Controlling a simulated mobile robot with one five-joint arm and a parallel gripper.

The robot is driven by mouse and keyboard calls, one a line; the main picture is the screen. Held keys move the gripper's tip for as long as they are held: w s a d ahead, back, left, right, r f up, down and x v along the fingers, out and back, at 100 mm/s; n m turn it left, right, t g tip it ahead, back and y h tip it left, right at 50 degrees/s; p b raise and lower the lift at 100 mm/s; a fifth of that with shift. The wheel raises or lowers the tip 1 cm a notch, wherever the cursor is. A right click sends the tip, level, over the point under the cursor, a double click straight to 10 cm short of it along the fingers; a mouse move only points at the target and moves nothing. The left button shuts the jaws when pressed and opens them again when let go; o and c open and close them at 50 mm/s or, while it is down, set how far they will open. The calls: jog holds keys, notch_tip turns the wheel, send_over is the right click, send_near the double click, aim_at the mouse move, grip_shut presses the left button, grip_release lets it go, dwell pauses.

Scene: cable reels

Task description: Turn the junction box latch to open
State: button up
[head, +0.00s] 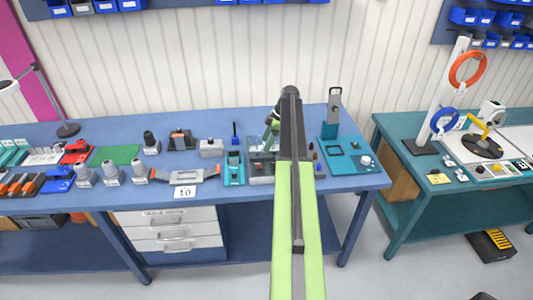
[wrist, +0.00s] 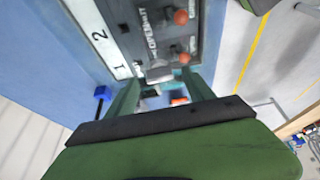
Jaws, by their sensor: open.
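My gripper (wrist: 163,84) is open in the wrist view, its two green fingers spread apart and pointing at a grey panel (wrist: 138,22). The panel carries a white strip with the numbers 1 and 2, and orange round knobs (wrist: 181,17). A small light grey block (wrist: 159,72) shows between and just beyond the fingertips; I cannot tell if it is the latch or if a finger touches it. In the head view my gripper (head: 270,140) is over the blue bench, beside a grey box (head: 260,168). My arm hides part of that area, and no latch can be made out there.
The blue bench (head: 130,133) holds several grey connectors to the left, a teal device (head: 234,168) close beside the grey box, and a teal board (head: 345,155) to the right of my arm. A second teal table (head: 420,175) stands at the right, across a gap.

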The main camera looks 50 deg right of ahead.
jog(key=shift+b+x, duration=0.3)
jog(key=shift+x, duration=0.6)
jog(key=shift+r, duration=0.1)
